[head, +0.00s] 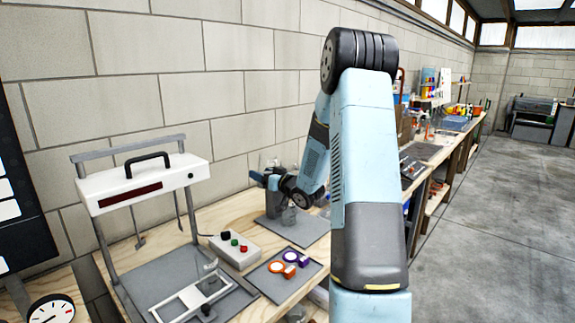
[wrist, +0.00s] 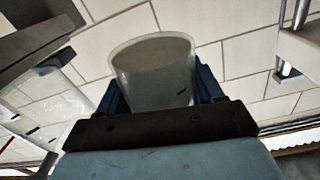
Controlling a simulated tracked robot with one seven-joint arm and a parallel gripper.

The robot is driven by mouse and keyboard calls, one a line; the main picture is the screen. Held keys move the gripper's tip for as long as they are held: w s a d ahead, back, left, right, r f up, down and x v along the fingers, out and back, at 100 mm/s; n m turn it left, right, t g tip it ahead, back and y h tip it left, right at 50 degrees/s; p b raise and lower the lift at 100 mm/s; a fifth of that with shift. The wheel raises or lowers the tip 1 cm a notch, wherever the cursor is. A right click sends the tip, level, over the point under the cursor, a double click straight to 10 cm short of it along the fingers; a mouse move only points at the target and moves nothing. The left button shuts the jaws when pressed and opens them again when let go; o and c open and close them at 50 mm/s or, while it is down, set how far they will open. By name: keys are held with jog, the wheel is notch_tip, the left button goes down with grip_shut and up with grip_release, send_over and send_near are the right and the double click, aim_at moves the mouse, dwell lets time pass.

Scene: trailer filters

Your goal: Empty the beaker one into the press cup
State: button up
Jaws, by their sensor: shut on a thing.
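My gripper (wrist: 155,95) is shut on a translucent, frosted beaker (wrist: 152,72), which sits between the two blue fingers in the wrist view. Its wide rim faces up in that picture, and its inside looks grey; I cannot tell how much it holds. In the head view my gripper (head: 268,181) is small, beyond the control box and above the rear grey mat (head: 312,232).
A white frame with a black handle (head: 145,183) stands at the left. A button box (head: 235,249) is in front of my gripper. A block wall (head: 165,105) runs close behind the bench.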

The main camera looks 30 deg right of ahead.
aim_at(266, 160)
jog(key=shift+w+d+r+m, duration=0.1)
jog(key=shift+d+m, duration=0.15)
jog(key=shift+m, duration=0.75)
jog(key=shift+w+d+r+m, duration=0.1)
jog(key=shift+d+m, duration=0.15)
jog(key=shift+m, duration=0.75)
jog(key=shift+w+d+r+m+p, duration=0.1)
jog(key=shift+d+r+m+p, duration=0.3)
jog(key=shift+r+m, duration=0.95)
jog(key=shift+m, duration=0.45)
jog(key=shift+a+f+m+p, duration=0.15)
jog(key=shift+m+p, duration=0.45)
jog(key=shift+m, duration=0.3)
jog(key=shift+a+r+m+t+p, duration=0.1)
jog(key=shift+r+m+t+p, duration=0.2)
jog(key=shift+r+m+p, duration=0.8)
jog(key=shift+w+d+r+m, duration=0.1)
jog(key=shift+d+r+m, duration=0.25)
jog(key=shift+m, duration=0.4)
jog(key=shift+d+r+m, duration=0.2)
jog(key=shift+r+m, duration=0.1)
jog(key=shift+m, duration=0.45)
jog(key=shift+d+r+m+p, duration=0.1)
jog(key=shift+r+m+p, duration=0.35)
jog(key=shift+m, duration=0.25)
